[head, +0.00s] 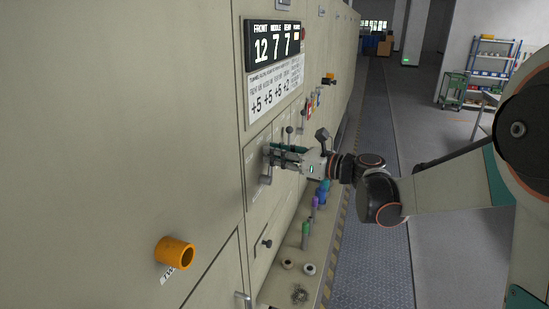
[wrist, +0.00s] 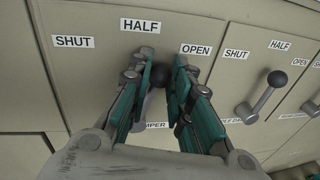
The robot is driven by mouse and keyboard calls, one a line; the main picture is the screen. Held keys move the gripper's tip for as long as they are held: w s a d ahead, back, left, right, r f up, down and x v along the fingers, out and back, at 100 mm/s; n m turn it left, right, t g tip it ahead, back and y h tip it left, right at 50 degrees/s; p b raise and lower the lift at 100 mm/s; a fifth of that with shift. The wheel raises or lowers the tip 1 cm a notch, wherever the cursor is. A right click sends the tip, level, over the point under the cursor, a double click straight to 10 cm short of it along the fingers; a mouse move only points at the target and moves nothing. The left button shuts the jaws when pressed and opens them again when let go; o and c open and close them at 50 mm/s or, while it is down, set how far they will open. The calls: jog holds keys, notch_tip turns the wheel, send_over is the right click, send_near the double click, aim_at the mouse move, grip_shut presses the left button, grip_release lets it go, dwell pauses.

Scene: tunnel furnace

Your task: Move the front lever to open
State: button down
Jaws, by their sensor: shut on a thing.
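The front lever (wrist: 157,77) shows in the wrist view as a dark knob between my fingers. Its base is mostly hidden behind the fingers. The labels SHUT (wrist: 73,41), HALF (wrist: 140,25) and OPEN (wrist: 195,49) stand around it from left to right. The knob sits below the gap between HALF and OPEN; the exact lever angle is hard to tell. My gripper (wrist: 164,66) has its teal-padded fingers on both sides of the knob and is shut on it. In the head view my gripper (head: 276,156) reaches the panel from the right.
A second lever (wrist: 262,97) with its own labels stands right of my gripper, tilted up and right. A ledge (head: 272,291) below carries several small items. The aisle floor (head: 376,220) is clear.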

jog(key=shift+w+d+f+m+g+h+b, duration=0.1)
jog(key=shift+w+d+f+m+g+b, duration=0.15)
jog(key=shift+w+m, duration=0.45)
jog(key=shift+w+d+f+m+g+h+b, duration=0.1)
jog(key=shift+w+d+f+m+g+b, duration=0.2)
jog(key=shift+m, duration=0.75)
jog(key=shift+w+d+f+m+g+h+b, duration=0.15)
jog(key=shift+w+f+m+b, duration=0.2)
jog(key=shift+w+m, duration=0.4)
jog(key=shift+s+a, duration=0.1)
jog(key=c, duration=1.4)
grip_release()
jog(key=shift+f, duration=0.1)
jog(key=v, duration=1.2)
jog(key=shift+f, duration=0.1)
